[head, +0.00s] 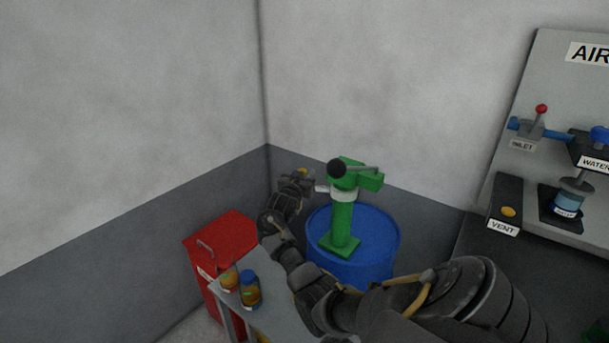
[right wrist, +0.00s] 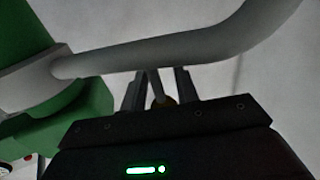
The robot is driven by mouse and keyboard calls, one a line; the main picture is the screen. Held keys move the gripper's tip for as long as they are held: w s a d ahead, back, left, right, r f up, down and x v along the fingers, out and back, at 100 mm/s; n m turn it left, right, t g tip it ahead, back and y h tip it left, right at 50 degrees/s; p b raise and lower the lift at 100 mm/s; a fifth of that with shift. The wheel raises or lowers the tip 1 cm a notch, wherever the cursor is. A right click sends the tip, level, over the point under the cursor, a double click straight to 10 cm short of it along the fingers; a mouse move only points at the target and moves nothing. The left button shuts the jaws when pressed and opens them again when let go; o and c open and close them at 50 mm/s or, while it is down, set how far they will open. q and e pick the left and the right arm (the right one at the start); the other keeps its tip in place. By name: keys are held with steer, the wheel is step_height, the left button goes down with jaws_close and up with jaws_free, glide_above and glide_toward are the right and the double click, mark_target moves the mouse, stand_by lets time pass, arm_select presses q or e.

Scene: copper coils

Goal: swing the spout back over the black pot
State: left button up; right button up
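The green pump (head: 343,222) stands upright on a blue drum (head: 320,245). Its grey spout (head: 321,188) comes out of a pale collar on the left side, mostly hidden behind my right gripper (head: 297,182). In the right wrist view the bent grey spout (right wrist: 150,58) runs across the picture just beyond the fingertips of my right gripper (right wrist: 160,85). The fingers stand apart with a gap between them. I cannot tell whether they touch the pipe. A black pot does not show in either view. My left gripper is out of view.
A red bin (head: 220,240) stands in the corner left of the drum. A panel with valves (head: 535,90) is on the right. The walls behind are bare.

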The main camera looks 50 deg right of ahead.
steer(key=shift+s+a+f, duration=0.1)
steer(key=shift+a+f, duration=0.15)
steer(key=shift+a, duration=0.3)
steer(key=b+v, duration=0.1)
steer(key=v, duration=0.8)
steer(key=shift+s+a+r, duration=0.2)
steer(key=shift+s+a, duration=0.05)
steer(key=shift+a, duration=0.05)
